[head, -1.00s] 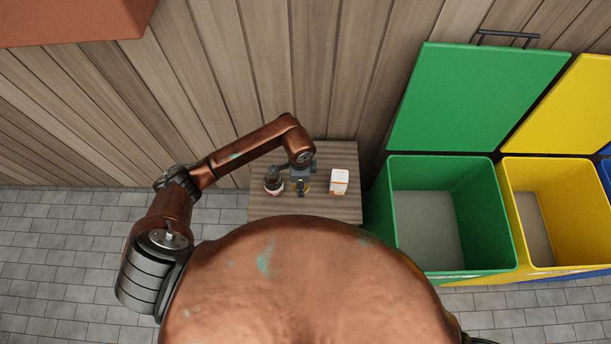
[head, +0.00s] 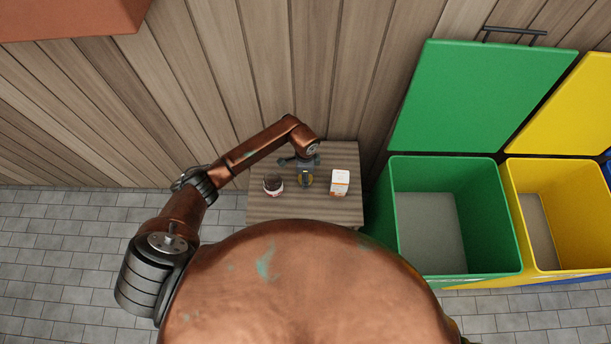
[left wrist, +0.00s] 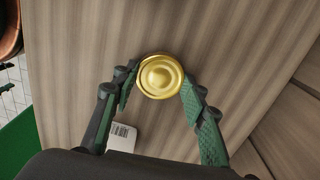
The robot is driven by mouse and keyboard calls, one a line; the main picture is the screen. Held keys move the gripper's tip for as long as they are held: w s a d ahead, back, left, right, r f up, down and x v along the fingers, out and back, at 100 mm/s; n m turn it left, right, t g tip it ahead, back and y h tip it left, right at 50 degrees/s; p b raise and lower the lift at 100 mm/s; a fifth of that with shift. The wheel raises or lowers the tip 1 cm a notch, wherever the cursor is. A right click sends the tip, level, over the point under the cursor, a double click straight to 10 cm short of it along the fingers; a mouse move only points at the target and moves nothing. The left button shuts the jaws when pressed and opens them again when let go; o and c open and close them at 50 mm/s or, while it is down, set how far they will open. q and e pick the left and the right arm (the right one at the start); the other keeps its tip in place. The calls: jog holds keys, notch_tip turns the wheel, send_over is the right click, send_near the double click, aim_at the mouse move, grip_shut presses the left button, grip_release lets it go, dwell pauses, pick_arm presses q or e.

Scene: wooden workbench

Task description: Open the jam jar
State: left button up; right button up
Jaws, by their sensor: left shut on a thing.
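A dark jar (head: 272,184) with a reddish and pale band stands on the left part of the small wooden table. Just right of it, my left gripper (head: 306,175) points down over the table, shut on a round gold lid (head: 307,181). In the left wrist view, the gold lid (left wrist: 161,76) sits between the fingertips of my left gripper (left wrist: 161,82), seen from above with its ringed top. I cannot tell whether a jar is under this lid. My right gripper is not in view.
A white and orange box (head: 340,183) stands right of the gripper; its barcode side (left wrist: 122,138) shows in the left wrist view. The wooden table (head: 277,211) is bare in front. An open green bin (head: 504,215) and a yellow bin (head: 561,215) stand to the right.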

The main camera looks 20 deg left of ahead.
pick_arm(q)
jog(key=shift+f, duration=0.1)
jog(key=o, duration=1.3)
notch_tip(320, 180, up, 12)
jog(key=shift+r+p, duration=0.2)
jog(key=shift+p, duration=0.55)
